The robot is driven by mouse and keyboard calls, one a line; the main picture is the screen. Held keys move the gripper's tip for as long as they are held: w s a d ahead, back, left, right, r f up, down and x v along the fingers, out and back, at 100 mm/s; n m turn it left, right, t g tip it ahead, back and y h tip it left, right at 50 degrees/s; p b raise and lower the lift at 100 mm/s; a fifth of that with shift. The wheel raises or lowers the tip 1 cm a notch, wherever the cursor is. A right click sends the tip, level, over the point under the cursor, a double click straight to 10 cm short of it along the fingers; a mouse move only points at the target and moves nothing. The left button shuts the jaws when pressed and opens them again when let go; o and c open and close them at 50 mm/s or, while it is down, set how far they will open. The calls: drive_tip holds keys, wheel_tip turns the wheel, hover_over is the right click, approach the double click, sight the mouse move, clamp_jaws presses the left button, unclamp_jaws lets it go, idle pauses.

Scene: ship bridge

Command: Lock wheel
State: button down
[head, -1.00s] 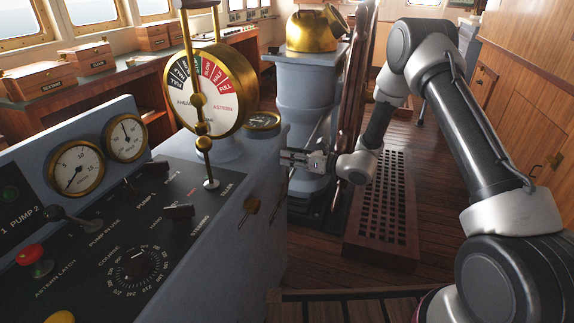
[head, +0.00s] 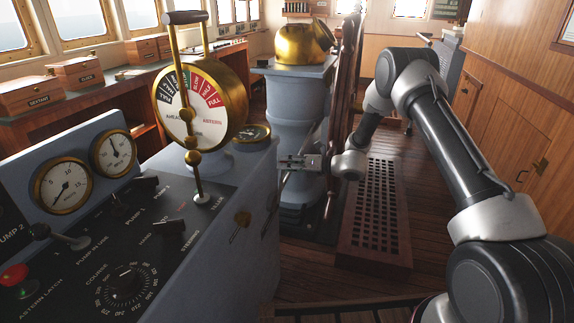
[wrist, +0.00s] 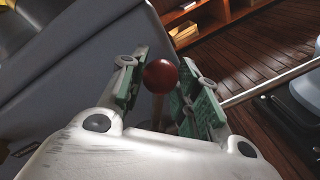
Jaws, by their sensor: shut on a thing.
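My gripper (head: 287,163) is in the gap between the console side and the pedestal, pointing left. In the wrist view, a dark red ball knob (wrist: 160,76) on a thin stem sits between the green-padded fingers of my gripper (wrist: 165,95). The knob is hidden in the head view, and the foot of the stem is hidden in the wrist view.
The console (head: 150,235) with gauges, switches and the brass telegraph (head: 205,105) fills the left. A raised wooden grating (head: 375,215) lies on the floor below my arm. Wooden boxes (head: 83,71) stand on the back counter. Wood panelling closes the right side.

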drive_tip(key=shift+s+f, duration=0.1)
drive_tip(key=shift+f, duration=0.1)
drive_tip(key=c, duration=1)
unclamp_jaws()
drive_tip(key=shift+f, duration=0.1)
drive_tip(key=shift+c, duration=0.2)
drive_tip(key=shift+d+r, duration=0.1)
drive_tip(key=shift+r, duration=0.1)
drive_tip(key=v, duration=1.1)
drive_tip(key=shift+d, duration=0.4)
drive_tip(key=shift+s+r, duration=0.1)
drive_tip(key=shift+r, duration=0.05)
